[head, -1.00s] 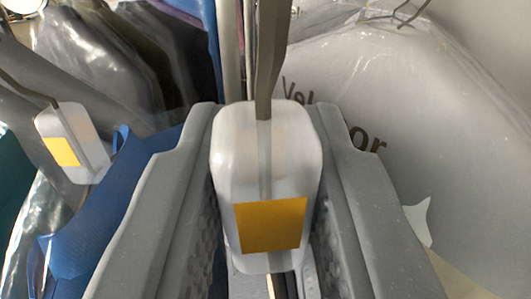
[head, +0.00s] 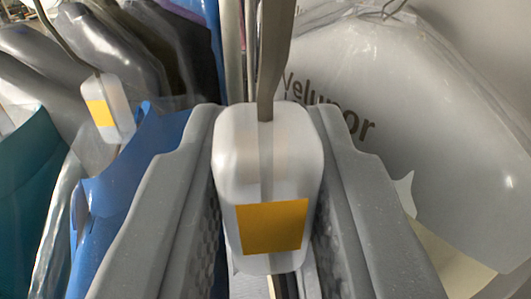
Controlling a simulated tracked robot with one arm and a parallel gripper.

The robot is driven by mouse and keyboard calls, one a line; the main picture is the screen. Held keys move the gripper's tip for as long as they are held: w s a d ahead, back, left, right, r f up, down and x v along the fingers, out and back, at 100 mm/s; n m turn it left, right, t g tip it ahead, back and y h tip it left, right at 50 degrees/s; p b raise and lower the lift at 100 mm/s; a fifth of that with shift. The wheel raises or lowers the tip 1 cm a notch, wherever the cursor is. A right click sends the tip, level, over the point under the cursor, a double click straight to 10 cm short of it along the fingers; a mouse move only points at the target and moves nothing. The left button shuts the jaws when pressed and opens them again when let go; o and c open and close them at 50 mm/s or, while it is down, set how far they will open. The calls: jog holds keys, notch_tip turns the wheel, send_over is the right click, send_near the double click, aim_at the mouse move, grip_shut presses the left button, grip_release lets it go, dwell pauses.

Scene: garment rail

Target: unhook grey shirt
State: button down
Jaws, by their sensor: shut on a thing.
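My gripper (head: 266,205) fills the lower middle of the head view. Its two grey fingers are shut on a white block with a yellow label (head: 270,226), which sits on a flat metal hanger stem (head: 272,60) running up out of the frame. The garment below this block is mostly hidden by the fingers, so I cannot tell its colour. Grey garments under clear film (head: 90,42) hang at the upper left. The top of the hanger stem and the rail are out of view.
A second white block with a yellow label (head: 108,108) hangs on a thin hook at left. A blue garment (head: 140,165) and a teal one (head: 28,185) hang close beside my left finger. A white plastic-covered garment with dark lettering (head: 440,130) fills the right side.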

jog(key=shift+s+f+b, duration=0.15)
jog(key=shift+s+b, duration=0.7)
jog(key=shift+s, duration=0.3)
jog(key=shift+s+b, duration=1.25)
jog(key=shift+s, duration=0.9)
jog(key=shift+s+b, duration=0.55)
jog(key=shift+s, duration=0.45)
jog(key=shift+s+b, duration=0.5)
jog(key=shift+s, duration=0.65)
jog(key=s+b, duration=0.6)
jog(key=s, duration=2.1)
